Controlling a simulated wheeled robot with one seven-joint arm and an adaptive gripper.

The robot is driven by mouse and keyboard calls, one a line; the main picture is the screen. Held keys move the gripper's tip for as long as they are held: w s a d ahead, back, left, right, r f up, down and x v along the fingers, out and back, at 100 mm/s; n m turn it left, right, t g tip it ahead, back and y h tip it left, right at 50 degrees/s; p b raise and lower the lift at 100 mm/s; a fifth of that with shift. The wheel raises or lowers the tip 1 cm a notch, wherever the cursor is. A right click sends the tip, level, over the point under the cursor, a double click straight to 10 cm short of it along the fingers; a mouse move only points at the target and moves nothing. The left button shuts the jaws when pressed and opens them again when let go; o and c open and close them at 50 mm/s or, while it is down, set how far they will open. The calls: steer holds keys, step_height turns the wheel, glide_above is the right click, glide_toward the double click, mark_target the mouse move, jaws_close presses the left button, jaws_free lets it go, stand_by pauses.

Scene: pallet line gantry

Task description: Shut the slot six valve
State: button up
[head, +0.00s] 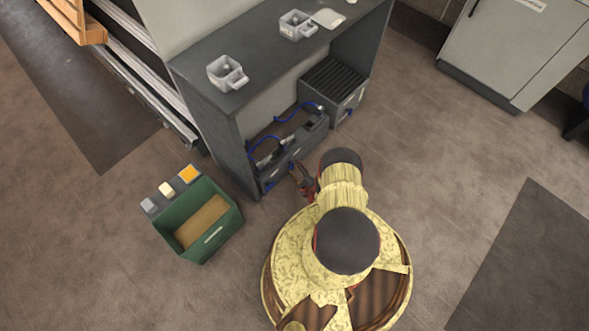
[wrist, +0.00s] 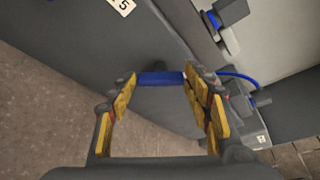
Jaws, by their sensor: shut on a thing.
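My gripper (wrist: 162,80) is shut on a blue valve handle (wrist: 160,79), which lies crosswise between the two yellow-padded fingertips. The handle sits at the side of a dark grey unit. A white label (wrist: 122,5) ending in "5" shows at the top edge of the wrist view, partly cut off. No label for slot six is readable. In the head view my gripper (head: 298,175) reaches the near end of the dark valve unit (head: 296,148) on the low shelf; my arm hides part of this area.
A second blue-ended fitting (wrist: 230,12) and a blue hose (wrist: 238,77) are close to the right finger. A grey bench (head: 270,55) with small grey containers stands above the unit. A green crate (head: 195,245) stands on the floor at left.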

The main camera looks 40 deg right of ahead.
steer(key=o, duration=1.2)
steer(key=shift+c, duration=0.2)
step_height(320, 180, up, 10)
stand_by(0.4)
steer(key=shift+c, duration=0.4)
